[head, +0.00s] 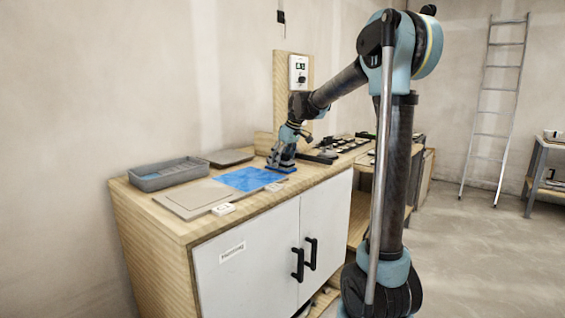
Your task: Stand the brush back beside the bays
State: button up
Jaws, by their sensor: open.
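My gripper (281,166) points down low over the wooden bench top (150,204), at the right end of the blue tiled patch (250,179). Its fingers are small here and partly merge with the blue behind them; it is open. I cannot pick out the brush for sure; it may be hidden by my gripper or too small to tell. Dark items in a row (350,144) lie on the bench to the right of my gripper. I cannot tell whether these are the bays.
A grey tray (170,180) and a flat grey plate (229,157) lie at the back left. A beige board (195,198) with a white label card (223,209) lies in front. Doors with black handles (304,258) are below.

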jog(key=v, duration=1.2)
jog(key=s+d+f+m+h, duration=0.1)
jog(key=s+d+f, duration=0.2)
jog(key=s+d, duration=0.15)
jog(key=s+d+f+m, duration=0.2)
jog(key=s+d, duration=0.1)
jog(key=s, duration=0.3)
jog(key=s+d+f+m+h, duration=0.1)
jog(key=s+d+f+m, duration=0.2)
jog(key=s+f, duration=0.9)
jog(key=s+d+f+m+h, duration=0.1)
jog(key=s+d+f+m, duration=0.3)
jog(key=s+d+f, duration=0.6)
jog(key=s+f, duration=0.3)
jog(key=s, duration=0.2)
jog(key=shift+s+h, duration=0.25)
jog(key=shift+h, duration=0.05)
